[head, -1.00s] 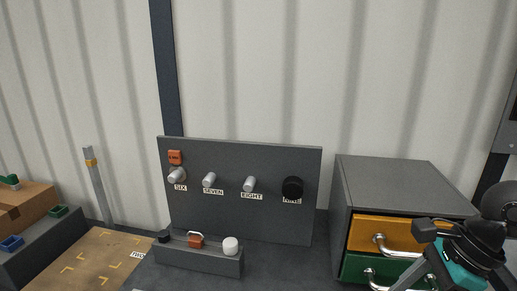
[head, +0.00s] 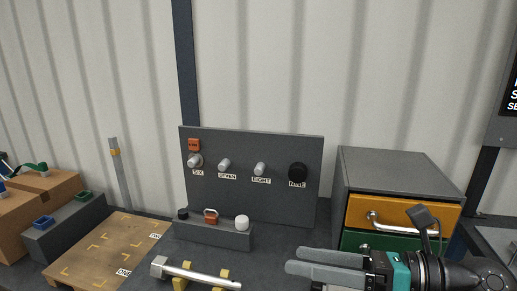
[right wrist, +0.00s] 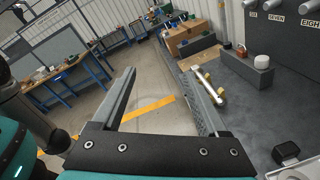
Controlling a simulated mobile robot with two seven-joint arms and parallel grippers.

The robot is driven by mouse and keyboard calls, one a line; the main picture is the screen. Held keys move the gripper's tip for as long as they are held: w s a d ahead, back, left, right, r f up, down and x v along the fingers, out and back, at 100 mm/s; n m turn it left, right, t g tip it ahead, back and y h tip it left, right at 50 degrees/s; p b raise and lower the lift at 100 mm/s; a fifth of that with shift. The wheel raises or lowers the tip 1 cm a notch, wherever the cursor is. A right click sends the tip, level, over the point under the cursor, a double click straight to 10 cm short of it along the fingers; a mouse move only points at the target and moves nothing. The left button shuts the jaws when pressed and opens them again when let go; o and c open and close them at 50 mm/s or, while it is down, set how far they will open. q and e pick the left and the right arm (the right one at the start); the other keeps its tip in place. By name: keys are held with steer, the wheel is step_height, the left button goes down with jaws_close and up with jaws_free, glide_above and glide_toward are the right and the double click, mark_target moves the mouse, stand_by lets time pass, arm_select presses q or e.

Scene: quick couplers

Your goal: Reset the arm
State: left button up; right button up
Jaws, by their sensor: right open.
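My right gripper (head: 293,260) reaches in from the right in the head view, in front of the drawer cabinet. Its two long grey fingers point left and are apart, with nothing between them. In the right wrist view the same gripper (right wrist: 160,72) shows open and empty, with floor behind the gap. A silver bar (head: 205,276) lies on yellow supports to the left of the fingertips, apart from them. It also shows in the right wrist view (right wrist: 209,87), beyond the right-hand finger. My left gripper is not in view.
A dark panel (head: 255,200) carries fittings labelled SIX, SEVEN, EIGHT and NINE. A low block (head: 215,233) before it holds black, orange and white caps. The drawer cabinet (head: 395,168) stands right; my arm partly hides its green drawer. A wooden board (head: 85,262) lies left.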

steer(key=w+d+r+m+t+h, duration=0.2)
steer(key=w+d+m+t+h, duration=0.1)
steer(key=m+t, duration=0.55)
steer(key=w+d+r+m+t+h, duration=0.1)
steer(key=w+d+m+t+h, duration=0.3)
steer(key=m, duration=0.8)
steer(key=s+d+f+m+g+h, duration=0.2)
steer(key=d+f+m+h, duration=0.4)
steer(key=f+m+h, duration=0.55)
steer(key=s+a+f+m+g+y, duration=0.35)
steer(key=s+f+m+g, duration=0.8)
steer(key=s+f, duration=0.7)
steer(key=s+a+f+n+g, duration=0.1)
steer(key=s+f+g, duration=0.15)
steer(key=f, duration=1.85)
steer(key=s+d+f+g, duration=0.1)
steer(key=s+d+f, duration=0.1)
steer(key=s+f, duration=1.2)
steer(key=shift+s+d+f+h, duration=0.3)
steer(key=shift+s+f+h, duration=0.1)
steer(key=shift+s, duration=0.5)
steer(key=shift+n, duration=0.25)
